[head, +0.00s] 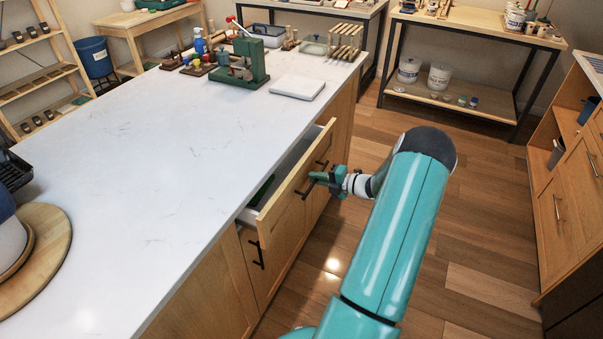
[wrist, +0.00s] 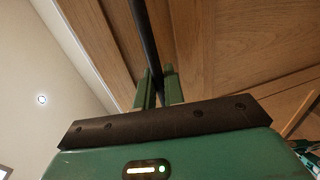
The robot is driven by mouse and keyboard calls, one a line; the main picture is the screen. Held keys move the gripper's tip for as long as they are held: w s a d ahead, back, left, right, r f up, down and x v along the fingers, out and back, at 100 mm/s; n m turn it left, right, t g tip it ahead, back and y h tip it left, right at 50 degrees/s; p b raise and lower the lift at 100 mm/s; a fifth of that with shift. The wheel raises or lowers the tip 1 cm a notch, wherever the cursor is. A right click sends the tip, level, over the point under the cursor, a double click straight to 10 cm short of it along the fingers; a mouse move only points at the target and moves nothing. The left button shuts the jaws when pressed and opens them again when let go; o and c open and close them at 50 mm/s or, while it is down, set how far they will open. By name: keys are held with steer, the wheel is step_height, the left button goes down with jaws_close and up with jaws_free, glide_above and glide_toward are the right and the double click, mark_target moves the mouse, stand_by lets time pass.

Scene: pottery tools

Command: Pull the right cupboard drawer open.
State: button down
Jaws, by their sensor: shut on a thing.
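The wooden drawer (head: 281,213) stands part-way out from under the white countertop, and its open top shows the inside. Its black bar handle (head: 302,191) is on the front. My gripper (head: 314,179) is at this handle, on the outer side of the drawer front. In the wrist view, the green fingers (wrist: 159,88) are shut on the black handle (wrist: 143,30), one on each side, with the wooden front (wrist: 220,40) behind. The far end of the handle is partly hidden by my gripper in the head view.
The white countertop (head: 150,130) holds a green press (head: 243,65), a white slab (head: 297,87) and a wooden rack (head: 346,41). Another black handle (head: 257,254) is on the cupboard front below.

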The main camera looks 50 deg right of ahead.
steer(key=f+v, duration=0.2)
steer(key=v, duration=1.1)
steer(key=s+f+v, duration=0.1)
steer(key=f+v, duration=0.2)
steer(key=v, duration=1.1)
steer(key=shift+s+d, duration=0.15)
steer(key=shift+s, duration=0.15)
steer(key=c, duration=1.6)
jaws_free()
steer(key=shift+s, duration=0.1)
steer(key=v, duration=1.3)
steer(key=shift+s+d+r, duration=0.1)
steer(key=shift+s+d, duration=0.05)
steer(key=shift+s, duration=0.15)
